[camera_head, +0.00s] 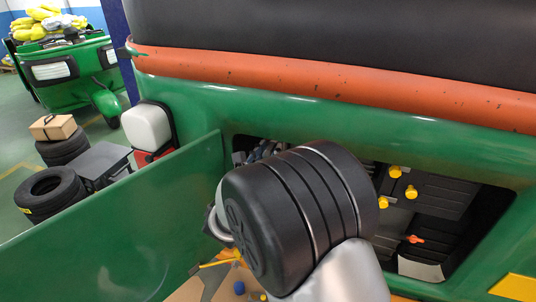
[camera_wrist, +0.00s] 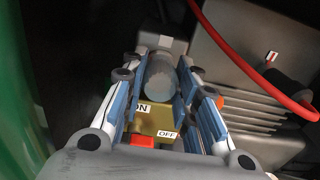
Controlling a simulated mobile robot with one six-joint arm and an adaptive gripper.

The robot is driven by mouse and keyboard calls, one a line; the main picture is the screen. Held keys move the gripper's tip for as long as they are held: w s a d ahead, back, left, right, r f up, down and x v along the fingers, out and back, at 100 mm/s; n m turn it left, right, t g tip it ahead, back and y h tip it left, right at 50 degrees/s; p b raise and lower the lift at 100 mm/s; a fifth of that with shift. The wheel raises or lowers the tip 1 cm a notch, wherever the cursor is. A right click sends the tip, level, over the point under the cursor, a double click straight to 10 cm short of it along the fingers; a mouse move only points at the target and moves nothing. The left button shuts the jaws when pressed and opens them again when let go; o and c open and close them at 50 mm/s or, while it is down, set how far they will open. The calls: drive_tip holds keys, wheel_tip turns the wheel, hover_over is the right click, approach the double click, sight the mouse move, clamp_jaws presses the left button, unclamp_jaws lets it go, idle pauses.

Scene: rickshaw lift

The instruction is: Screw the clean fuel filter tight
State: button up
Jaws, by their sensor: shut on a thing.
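The fuel filter (camera_wrist: 161,76), a small grey cylinder with a rounded end, lies between the blue-padded fingers of my gripper (camera_wrist: 160,84) in the wrist view. The gripper is shut on it. Beside the filter is a yellow-brown plate (camera_wrist: 157,118) marked ON and OFF, with a red piece (camera_wrist: 143,141) at its lower edge. The joint between filter and fitting is hidden, so I cannot tell how tightly it sits. In the head view my arm hides the gripper and the filter.
The green vehicle's opening (camera_head: 490,195) holds dark boxes with yellow caps (camera_head: 411,191) and an orange-red lever (camera_head: 415,239). A green panel (camera_head: 110,235) stands open at left. In the wrist view, a red hose (camera_wrist: 240,62) and a grey finned block (camera_wrist: 245,85) are close at right.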

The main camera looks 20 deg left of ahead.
drive_tip(key=shift+f+m+b, duration=0.1)
drive_tip(key=shift+m+b, duration=1)
drive_tip(key=shift+b, duration=0.65)
drive_tip(key=shift+m+b, duration=0.9)
drive_tip(key=shift+b, duration=0.3)
drive_tip(key=shift+m+b, duration=1.3)
drive_tip(key=shift+b, duration=0.9)
drive_tip(key=shift+r+m, duration=0.2)
drive_tip(key=shift+m, duration=0.5)
drive_tip(key=shift+w, duration=0.1)
drive_tip(key=m, duration=0.3)
drive_tip(key=o, duration=0.5)
drive_tip(key=shift+m, duration=0.4)
drive_tip(key=o, duration=0.3)
drive_tip(key=shift+w, duration=0.15)
drive_tip(key=shift+o, duration=1.3)
drive_tip(key=shift+f, duration=0.1)
